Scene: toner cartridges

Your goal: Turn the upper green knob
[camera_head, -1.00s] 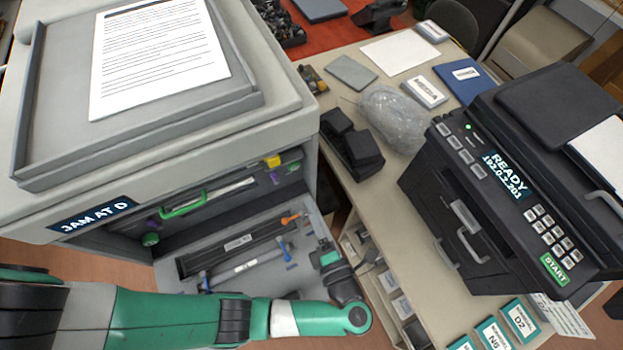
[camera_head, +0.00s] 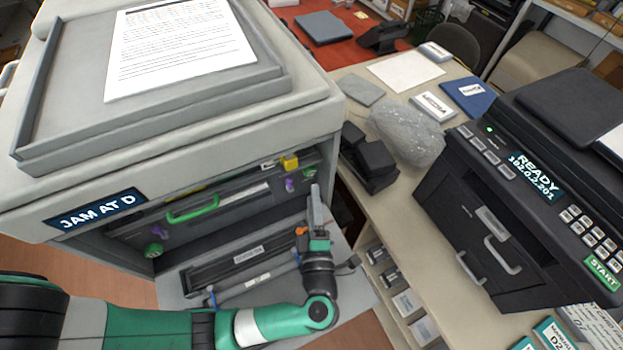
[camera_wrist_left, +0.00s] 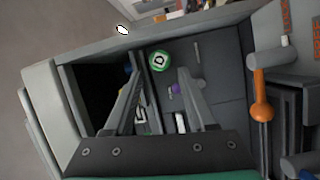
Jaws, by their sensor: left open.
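The upper green knob (camera_head: 309,171) is at the right end of the printer's open front bay, just beyond my left gripper. In the left wrist view it is a round green knob (camera_wrist_left: 159,61) with a D on its face. My left gripper (camera_head: 316,190) points up toward it. In the wrist view, the left gripper's fingers (camera_wrist_left: 160,76) are apart and empty, with the knob beyond and between their tips. I see no contact. A lower green knob (camera_head: 153,250) is at the bay's lower left. My right gripper is not in view.
The printer (camera_head: 170,130) shows JAM AT D. A green handle (camera_head: 193,209), yellow tab (camera_head: 289,162) and purple part (camera_head: 290,185) are in the bay. An orange lever (camera_wrist_left: 262,108) is right of the fingers in the wrist view. A desk (camera_head: 375,215) stands right.

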